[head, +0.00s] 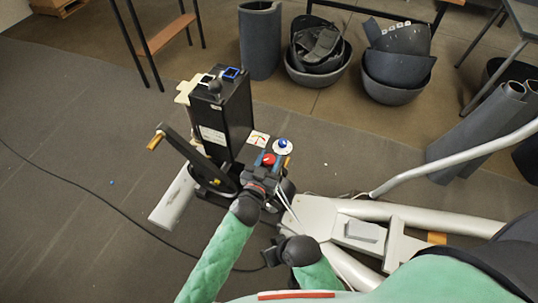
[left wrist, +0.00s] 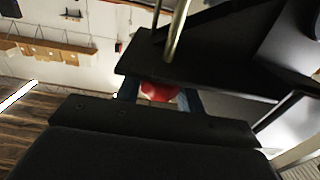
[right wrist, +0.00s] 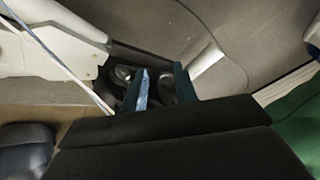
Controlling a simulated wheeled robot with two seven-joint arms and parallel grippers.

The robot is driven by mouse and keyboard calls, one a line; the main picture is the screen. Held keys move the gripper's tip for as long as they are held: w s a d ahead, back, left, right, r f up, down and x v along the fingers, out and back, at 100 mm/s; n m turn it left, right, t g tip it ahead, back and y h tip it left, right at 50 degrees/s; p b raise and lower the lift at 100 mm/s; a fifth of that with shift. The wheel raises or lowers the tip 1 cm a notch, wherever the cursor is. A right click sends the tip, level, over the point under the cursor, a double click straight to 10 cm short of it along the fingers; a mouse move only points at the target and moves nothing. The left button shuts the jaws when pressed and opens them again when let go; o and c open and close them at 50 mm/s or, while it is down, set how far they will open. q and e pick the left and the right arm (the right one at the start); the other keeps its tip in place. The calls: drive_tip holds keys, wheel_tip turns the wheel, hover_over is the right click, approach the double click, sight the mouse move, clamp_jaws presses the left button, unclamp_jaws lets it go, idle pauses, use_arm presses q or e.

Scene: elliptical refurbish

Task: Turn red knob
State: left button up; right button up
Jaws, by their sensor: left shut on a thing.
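The knob's lower part is hidden. My right gripper (head: 271,257) is low, near the machine's base. In the right wrist view its fingers (right wrist: 162,88) stand apart with nothing visibly held.
The black unit (head: 222,115) stands upright with a crank arm (head: 185,150) at its left. The machine's white frame (head: 390,212) runs to the right. Bins of scrap (head: 318,50) stand at the back. A cable (head: 95,205) crosses the open floor at left.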

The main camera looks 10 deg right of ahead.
use_arm(q)
drive_tip(key=shift+m+g+h+p, duration=0.3)
drive_tip(key=shift+m+h+p, duration=0.1)
drive_tip(key=shift+h+p, duration=0.1)
use_arm(e)
drive_tip(key=shift+g, duration=0.3)
drive_tip(key=v, duration=0.5)
drive_tip(key=shift+w+r, duration=0.15)
drive_tip(key=shift+w, duration=0.1)
use_arm(q)
drive_tip(key=o, duration=1)
drive_tip(key=shift+c, duration=0.2)
